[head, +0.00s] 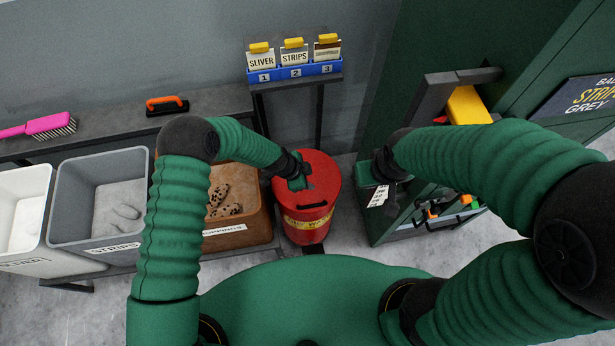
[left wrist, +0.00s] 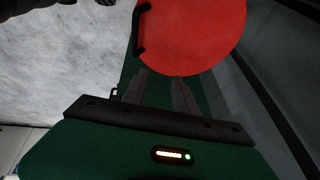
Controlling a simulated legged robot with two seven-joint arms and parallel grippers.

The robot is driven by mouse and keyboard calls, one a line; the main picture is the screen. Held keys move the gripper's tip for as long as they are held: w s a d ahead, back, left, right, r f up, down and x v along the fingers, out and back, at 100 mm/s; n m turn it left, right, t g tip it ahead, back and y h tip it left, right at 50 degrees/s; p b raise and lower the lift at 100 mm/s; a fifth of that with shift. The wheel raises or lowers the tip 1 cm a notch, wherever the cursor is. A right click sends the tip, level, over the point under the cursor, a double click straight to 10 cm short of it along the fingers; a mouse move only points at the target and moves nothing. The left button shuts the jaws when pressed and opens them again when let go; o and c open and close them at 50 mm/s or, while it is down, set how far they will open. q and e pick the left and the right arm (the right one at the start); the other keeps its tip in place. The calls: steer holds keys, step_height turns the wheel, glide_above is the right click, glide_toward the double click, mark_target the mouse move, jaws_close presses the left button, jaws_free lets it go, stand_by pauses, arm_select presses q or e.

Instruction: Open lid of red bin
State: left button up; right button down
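The red bin (head: 304,229) stands on the floor in the middle of the head view, with a yellow label band. Its round red lid (head: 325,177) lies on top and looks closed. A black bar handle (head: 312,206) is on the lid's near side; in the left wrist view the handle (left wrist: 140,30) is at the lid's left edge. My left gripper (head: 302,180) is above the lid, partly covering it. In the left wrist view its fingers (left wrist: 160,80) are apart with nothing between them, to one side of the handle. My right gripper (head: 390,193) hangs at right; its fingers are unclear.
A brown bin (head: 257,232) and a grey bin (head: 75,190) stand left of the red bin. A green cabinet (head: 375,225) with a white label is close by my right gripper. A card rack (head: 297,72) stands behind. A pink brush (head: 50,124) lies on the shelf.

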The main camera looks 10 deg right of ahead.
arm_select(q)
jaws_close()
stand_by(1.4)
